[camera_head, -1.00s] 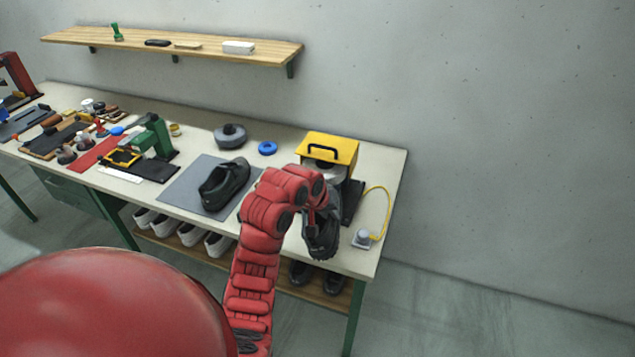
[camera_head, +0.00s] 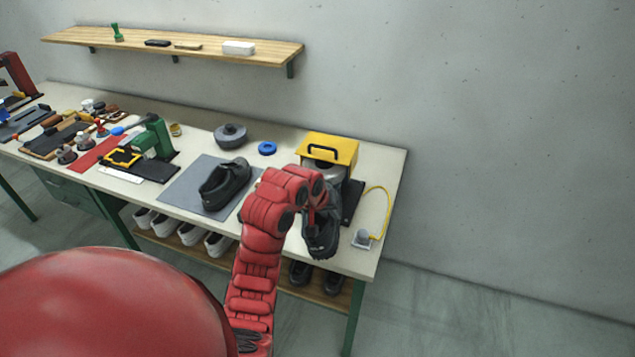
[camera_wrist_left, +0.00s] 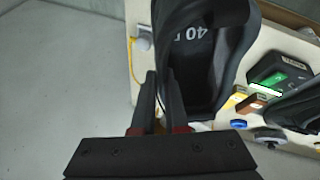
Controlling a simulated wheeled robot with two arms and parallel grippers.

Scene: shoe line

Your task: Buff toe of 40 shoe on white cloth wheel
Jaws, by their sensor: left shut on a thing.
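A black shoe (camera_head: 324,238) hangs in my left gripper (camera_head: 315,208) in front of the machine at the right end of the bench. In the left wrist view the shoe's inside shows a "40" mark (camera_wrist_left: 190,33), and my left gripper (camera_wrist_left: 160,82) is shut on the shoe's side wall. The machine has a yellow cover (camera_head: 330,149) with a black handle. Part of a pale wheel (camera_head: 325,170) shows under the cover, mostly hidden by my arm and the shoe. I cannot tell whether the shoe touches the wheel. My right gripper is not in view.
Another black shoe (camera_head: 225,182) lies on a grey mat (camera_head: 180,190). A yellow cable runs to a small grey box (camera_head: 362,239) at the bench's right edge. More shoes stand on the lower shelf.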

